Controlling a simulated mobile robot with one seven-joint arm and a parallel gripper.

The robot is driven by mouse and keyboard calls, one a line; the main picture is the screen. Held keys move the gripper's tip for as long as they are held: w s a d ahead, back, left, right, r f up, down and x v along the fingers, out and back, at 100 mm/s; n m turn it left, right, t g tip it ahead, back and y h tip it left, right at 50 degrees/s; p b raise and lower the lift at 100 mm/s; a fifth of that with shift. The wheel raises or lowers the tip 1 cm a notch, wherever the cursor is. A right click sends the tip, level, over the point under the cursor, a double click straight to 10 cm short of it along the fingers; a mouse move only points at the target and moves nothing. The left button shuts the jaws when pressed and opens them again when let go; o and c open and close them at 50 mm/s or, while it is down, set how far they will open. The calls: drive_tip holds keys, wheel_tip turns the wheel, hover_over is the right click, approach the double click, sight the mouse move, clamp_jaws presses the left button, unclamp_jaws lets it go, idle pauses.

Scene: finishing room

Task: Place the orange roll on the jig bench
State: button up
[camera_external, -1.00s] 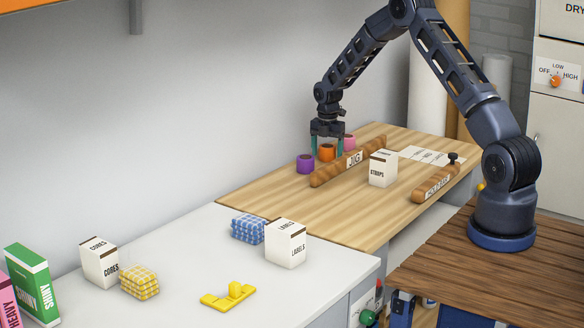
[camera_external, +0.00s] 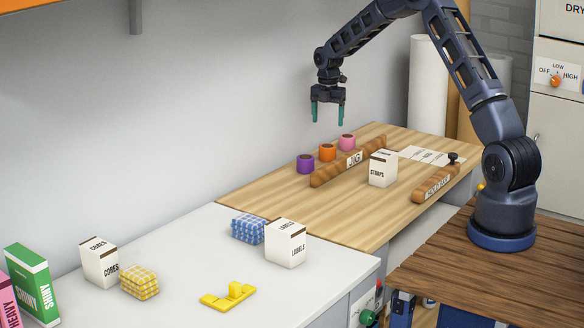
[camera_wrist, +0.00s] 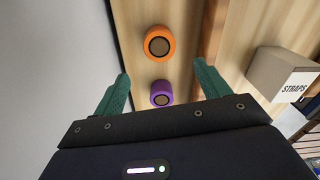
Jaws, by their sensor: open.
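The orange roll (camera_external: 327,152) stands upright on the wooden jig bench (camera_external: 290,207), behind the JIG bar (camera_external: 340,166). It sits between the purple roll (camera_external: 305,164) and the pink roll (camera_external: 347,142). My gripper (camera_external: 327,112) is open and empty, in the air above the rolls. In the wrist view, the orange roll (camera_wrist: 159,43) lies beyond my fingertips, and the purple roll (camera_wrist: 161,93) shows between my fingers (camera_wrist: 162,85). The pink roll is not seen in the wrist view.
A STRAPS box (camera_external: 383,169) and a HOLD bar (camera_external: 436,184) stand on the bench, right of the JIG bar. The grey counter (camera_external: 190,262) nearer the camera holds a LABELS box (camera_external: 286,243), cloth bundles and a yellow piece (camera_external: 228,296). The bench's near left part is clear.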

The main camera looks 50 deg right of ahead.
drive_tip(key=s+a+r+m+t, duration=0.1)
drive_tip(key=s+a+r+m, duration=0.2)
drive_tip(key=s+a+r, duration=0.4)
drive_tip(key=s+a+r+m+h, duration=0.1)
drive_tip(key=s+a+r+m, duration=0.25)
drive_tip(key=s+r, duration=0.4)
drive_tip(key=s+a+r+m+t, duration=0.1)
drive_tip(key=s+a+r+m, duration=0.1)
drive_tip(key=s+a+r, duration=0.6)
drive_tip(key=s+a+r+m+t, duration=0.1)
drive_tip(key=s+a+r+m, duration=0.15)
drive_tip(key=s, duration=0.35)
drive_tip(key=s+a+r+m, duration=0.2)
drive_tip(key=s+r+m, duration=0.15)
drive_tip(key=s, duration=0.25)
drive_tip(key=s+a+f+m, duration=0.1)
drive_tip(key=s+a+m, duration=0.1)
drive_tip(key=s, duration=0.6)
drive_tip(key=s+a+f+m+t+y, duration=0.1)
drive_tip(key=s+a+m, duration=0.1)
drive_tip(key=s, duration=0.6)
drive_tip(key=shift+s+m+t, duration=0.25)
drive_tip(key=shift+m+t, duration=0.05)
drive_tip(key=shift+m, duration=0.55)
